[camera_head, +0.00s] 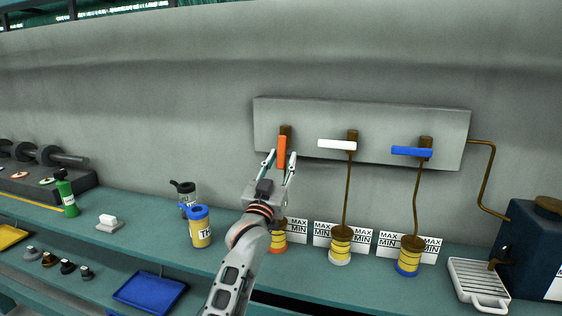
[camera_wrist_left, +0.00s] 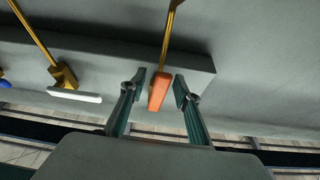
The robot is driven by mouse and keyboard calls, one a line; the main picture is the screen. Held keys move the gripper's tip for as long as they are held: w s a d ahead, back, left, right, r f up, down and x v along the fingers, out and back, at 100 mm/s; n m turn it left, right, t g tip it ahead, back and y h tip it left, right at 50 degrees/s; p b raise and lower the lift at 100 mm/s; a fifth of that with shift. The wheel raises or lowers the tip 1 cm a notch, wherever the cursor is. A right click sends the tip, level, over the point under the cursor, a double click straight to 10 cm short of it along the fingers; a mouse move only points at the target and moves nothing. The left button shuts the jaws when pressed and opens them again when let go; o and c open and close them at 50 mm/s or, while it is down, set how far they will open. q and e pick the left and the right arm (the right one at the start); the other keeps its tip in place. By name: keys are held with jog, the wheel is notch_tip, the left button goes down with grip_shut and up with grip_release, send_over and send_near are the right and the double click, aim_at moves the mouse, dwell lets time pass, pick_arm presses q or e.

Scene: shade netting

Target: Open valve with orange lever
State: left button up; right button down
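The orange lever (camera_head: 282,152) hangs roughly vertical from the leftmost brown valve (camera_head: 286,130) on the grey wall panel. In the left wrist view the orange lever (camera_wrist_left: 159,91) lies between the two fingers of my left gripper (camera_wrist_left: 158,88), with a gap on each side. My left gripper (camera_head: 280,162) is open around the lever in the head view, its fingers pointing up. The pipe below this valve is mostly hidden by my left arm. My right gripper is in neither view.
Beside it, the white lever (camera_head: 337,144) and blue lever (camera_head: 411,152) lie roughly horizontal. Banded pots (camera_head: 341,246) and MAX/MIN cards (camera_head: 388,246) stand on the shelf below. A yellow jar (camera_head: 200,230) stands left of my arm, and a dark tank (camera_head: 528,245) at far right.

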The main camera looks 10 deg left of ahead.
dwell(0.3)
pick_arm(q)
jog(key=v, duration=1.2)
